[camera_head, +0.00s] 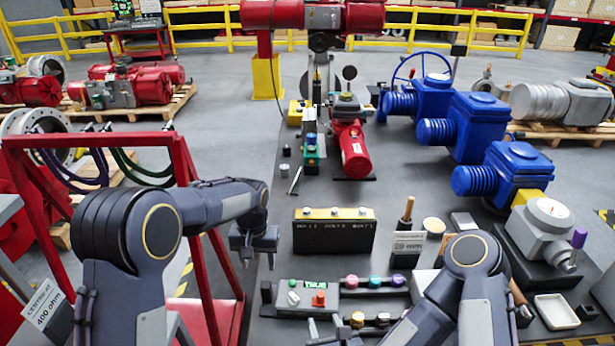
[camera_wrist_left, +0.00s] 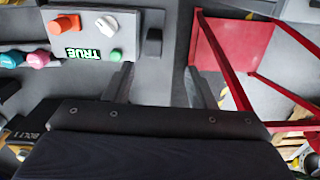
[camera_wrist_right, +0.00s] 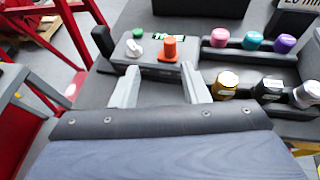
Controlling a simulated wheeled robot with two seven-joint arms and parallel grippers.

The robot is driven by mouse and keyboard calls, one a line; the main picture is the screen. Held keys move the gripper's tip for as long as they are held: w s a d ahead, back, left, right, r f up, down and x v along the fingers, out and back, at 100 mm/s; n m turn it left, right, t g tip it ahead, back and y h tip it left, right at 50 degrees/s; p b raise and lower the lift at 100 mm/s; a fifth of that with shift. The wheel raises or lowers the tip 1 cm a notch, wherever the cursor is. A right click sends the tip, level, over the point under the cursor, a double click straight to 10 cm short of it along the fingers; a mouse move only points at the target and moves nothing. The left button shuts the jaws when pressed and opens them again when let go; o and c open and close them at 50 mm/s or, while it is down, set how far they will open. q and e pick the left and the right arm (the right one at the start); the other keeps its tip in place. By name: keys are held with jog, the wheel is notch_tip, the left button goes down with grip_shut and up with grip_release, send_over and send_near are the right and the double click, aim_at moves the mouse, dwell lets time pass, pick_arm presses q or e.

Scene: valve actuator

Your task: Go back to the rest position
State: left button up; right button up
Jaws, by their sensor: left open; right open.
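My left gripper (camera_head: 258,258) is open and points down over the left edge of the dark table, left of the black box with the wooden top. In the left wrist view, its two fingers (camera_wrist_left: 158,70) stand apart with nothing between them. My right gripper (camera_head: 326,328) is low at the front of the table, partly hidden by its own arm. In the right wrist view, its fingers (camera_wrist_right: 160,72) are spread and empty, just in front of the grey control box (camera_wrist_right: 155,65). I cannot tell if they touch the box.
A red frame (camera_head: 185,160) stands close beside my left arm. The black box (camera_head: 335,238) and a rack of coloured knobs (camera_head: 375,282) are near both grippers. A grey actuator (camera_head: 545,215) and blue actuators (camera_head: 485,125) fill the right side.

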pick_arm(q)
jog(key=s+a+r+n+t+h+b, duration=0.1)
jog(key=s+a+r+h, duration=0.1)
jog(key=s+a+r, duration=0.45)
jog(key=s+a+r+n+t+h+b, duration=0.15)
jog(key=s+r, duration=0.25)
jog(key=s, duration=0.5)
pick_arm(e)
jog(key=w+d+r+n+g+y, duration=0.15)
jog(key=d+r+n+g, duration=0.45)
jog(key=n, duration=1.3)
pick_arm(q)
jog(key=s+f+t+b, duration=0.2)
jog(key=s+t, duration=0.1)
jog(key=s, duration=1.3)
jog(key=shift+a+f, duration=0.2)
jog(key=shift+f, duration=0.2)
pick_arm(e)
jog(key=s+d+r+n, duration=0.3)
jog(key=s+d+n, duration=0.2)
jog(key=s, duration=0.4)
jog(key=s+d+r+n+g, duration=0.1)
jog(key=s+d+r+n, duration=0.3)
jog(key=s+n, duration=0.4)
jog(key=shift+s+d+r+g, duration=0.2)
jog(key=shift+s+d+g, duration=0.1)
jog(key=shift+s+d, duration=0.55)
pick_arm(q)
jog(key=shift+w, duration=0.1)
